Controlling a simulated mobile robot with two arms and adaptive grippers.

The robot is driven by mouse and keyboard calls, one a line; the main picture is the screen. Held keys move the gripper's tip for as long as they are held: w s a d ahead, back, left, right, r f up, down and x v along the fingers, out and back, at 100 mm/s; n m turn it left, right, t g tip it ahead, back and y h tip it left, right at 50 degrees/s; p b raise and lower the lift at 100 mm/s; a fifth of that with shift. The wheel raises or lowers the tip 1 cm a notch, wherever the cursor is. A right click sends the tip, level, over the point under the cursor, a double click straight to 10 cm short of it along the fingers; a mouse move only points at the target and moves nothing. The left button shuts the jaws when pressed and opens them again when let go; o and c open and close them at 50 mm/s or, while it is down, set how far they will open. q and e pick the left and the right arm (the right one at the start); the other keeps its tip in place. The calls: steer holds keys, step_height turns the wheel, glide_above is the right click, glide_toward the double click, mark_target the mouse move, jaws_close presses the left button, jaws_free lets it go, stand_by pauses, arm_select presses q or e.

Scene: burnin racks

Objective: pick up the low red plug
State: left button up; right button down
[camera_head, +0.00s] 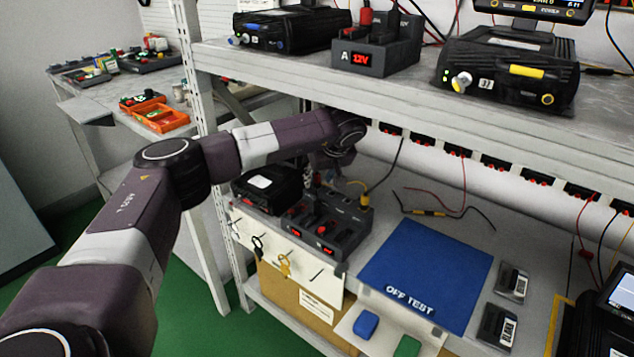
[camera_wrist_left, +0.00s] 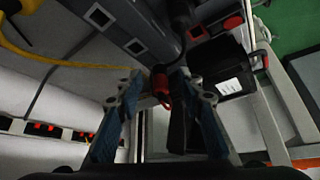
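A small red plug (camera_wrist_left: 162,86) shows in the left wrist view, at the dark grey multi-slot unit (camera_wrist_left: 145,22), with a dark cable above it. My left gripper (camera_wrist_left: 160,95) is open, its two blue-padded fingers on either side of the plug's picture position with gaps on both sides. I cannot tell how far the plug is beyond the fingertips. In the head view my left arm reaches under the upper shelf, and its gripper (camera_head: 328,168) is partly hidden above the lower unit (camera_head: 345,240). My right gripper is not in view.
The upper shelf (camera_head: 400,100) hangs over my left wrist. It bears a unit marked A 12V (camera_head: 375,55) and black boxes. On the lower shelf are a black box (camera_head: 270,188), loose cables and a blue OFF TEST mat (camera_head: 425,270). A rack post (camera_head: 205,90) stands close to my arm.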

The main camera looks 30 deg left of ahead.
arm_select(q)
steer(key=shift+w+a+f, duration=0.35)
steer(key=shift+w+a, duration=0.25)
steer(key=shift+a, duration=0.2)
steer(key=shift+w+a+f, duration=0.1)
steer(key=shift+f, duration=0.1)
jaws_close()
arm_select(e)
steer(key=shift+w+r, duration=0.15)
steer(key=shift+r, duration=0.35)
